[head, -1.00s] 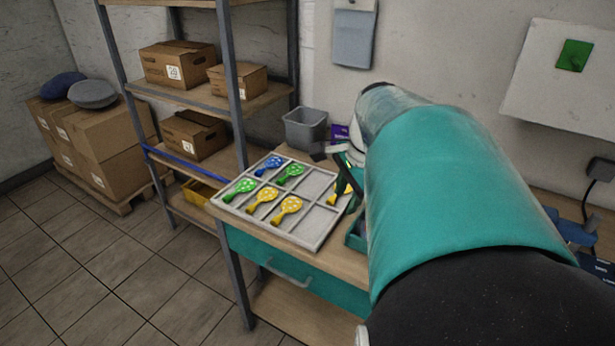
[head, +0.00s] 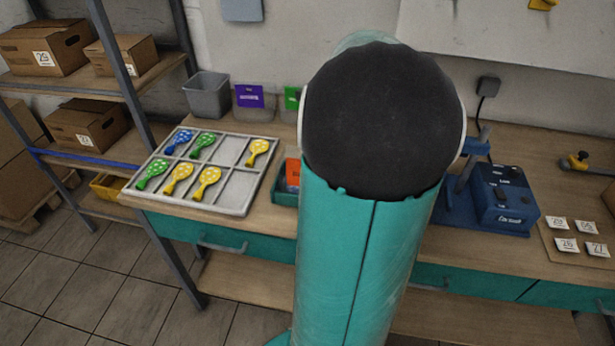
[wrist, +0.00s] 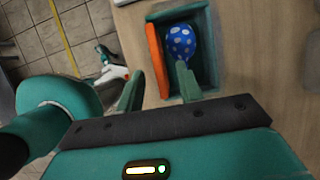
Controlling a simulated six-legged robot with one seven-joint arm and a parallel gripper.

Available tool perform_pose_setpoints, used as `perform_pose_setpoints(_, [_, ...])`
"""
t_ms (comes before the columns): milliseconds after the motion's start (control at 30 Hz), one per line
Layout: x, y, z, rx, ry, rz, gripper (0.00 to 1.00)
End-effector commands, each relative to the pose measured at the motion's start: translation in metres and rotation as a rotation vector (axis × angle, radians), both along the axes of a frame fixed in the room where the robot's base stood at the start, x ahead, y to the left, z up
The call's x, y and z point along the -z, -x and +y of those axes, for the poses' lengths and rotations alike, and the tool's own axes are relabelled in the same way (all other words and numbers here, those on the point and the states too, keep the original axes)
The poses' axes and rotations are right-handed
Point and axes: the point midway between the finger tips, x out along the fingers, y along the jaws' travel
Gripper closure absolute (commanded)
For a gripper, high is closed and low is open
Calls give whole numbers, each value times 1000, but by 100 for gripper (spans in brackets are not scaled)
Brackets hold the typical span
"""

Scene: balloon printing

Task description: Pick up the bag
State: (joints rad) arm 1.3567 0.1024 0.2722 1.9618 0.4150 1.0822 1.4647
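An upright orange packet (wrist: 153,55), which looks like the bag, stands at the left side of a teal bin (wrist: 209,70) in the wrist view. A blue balloon with white dots (wrist: 180,42) is in the bin to its right. The packet (head: 292,172) and part of the bin (head: 284,196) also show in the head view, left of my arm. My gripper (wrist: 159,68) is open in the wrist view, with one finger on each side of the packet's near end. I cannot tell whether they touch it. My arm hides the gripper in the head view.
A divided tray (head: 238,188) of dotted balloons lies left of the bin. A grey bin (head: 207,96) and boxes with purple (head: 250,96) and green labels stand behind. A blue device (head: 503,197) and number cards stand right. Shelves are at the left.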

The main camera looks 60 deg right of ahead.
Motion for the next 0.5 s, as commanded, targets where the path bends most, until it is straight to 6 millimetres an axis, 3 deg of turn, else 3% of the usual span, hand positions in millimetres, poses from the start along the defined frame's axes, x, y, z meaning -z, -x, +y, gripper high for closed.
perform_pose_setpoints(500, [51, -24, 12, -1, 0, 0, 64])
